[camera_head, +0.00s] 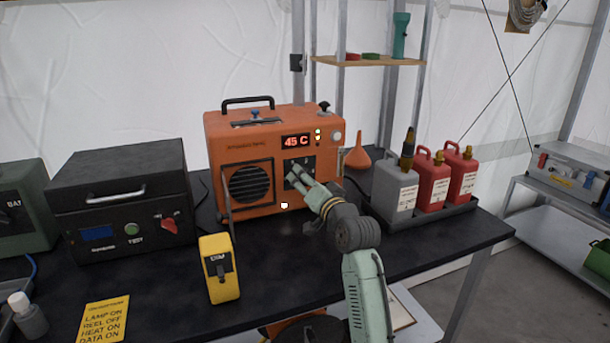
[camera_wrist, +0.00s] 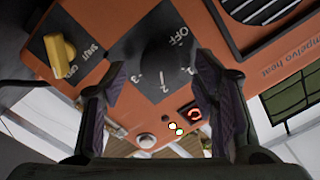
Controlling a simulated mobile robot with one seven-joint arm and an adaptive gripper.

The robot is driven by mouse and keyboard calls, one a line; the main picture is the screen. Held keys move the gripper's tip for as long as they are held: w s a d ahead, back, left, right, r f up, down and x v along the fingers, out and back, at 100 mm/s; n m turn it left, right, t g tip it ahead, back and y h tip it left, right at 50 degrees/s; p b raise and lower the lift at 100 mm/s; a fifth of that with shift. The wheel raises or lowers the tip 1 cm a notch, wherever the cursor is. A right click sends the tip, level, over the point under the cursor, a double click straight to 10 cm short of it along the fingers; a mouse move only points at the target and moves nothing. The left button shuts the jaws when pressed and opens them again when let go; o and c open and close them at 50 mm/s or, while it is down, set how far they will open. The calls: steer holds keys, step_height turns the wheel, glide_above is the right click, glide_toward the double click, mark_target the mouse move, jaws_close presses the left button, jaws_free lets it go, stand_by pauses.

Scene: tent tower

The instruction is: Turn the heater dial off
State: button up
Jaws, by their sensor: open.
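The orange heater (camera_head: 222,143) stands on the black table, its red display reading 45 C. Its black dial (camera_wrist: 167,58) sits on a dark plate marked OFF, 2 and 3 in the wrist view, which shows the heater's front turned over. In the wrist view my gripper (camera_wrist: 160,72) is open, one finger on each side of the dial. I cannot tell whether the fingers touch it.
A yellow knob (camera_wrist: 61,50) marked SHUT is beside the dial plate. A yellow meter (camera_head: 220,270) stands in front of the heater. A black box (camera_head: 118,190) is to its left. A tray (camera_head: 432,219) with a grey and two red canisters is to its right.

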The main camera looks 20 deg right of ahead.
steer(key=shift+w, duration=0.75)
steer(key=shift+c, duration=0.5)
steer(key=c, duration=1.1)
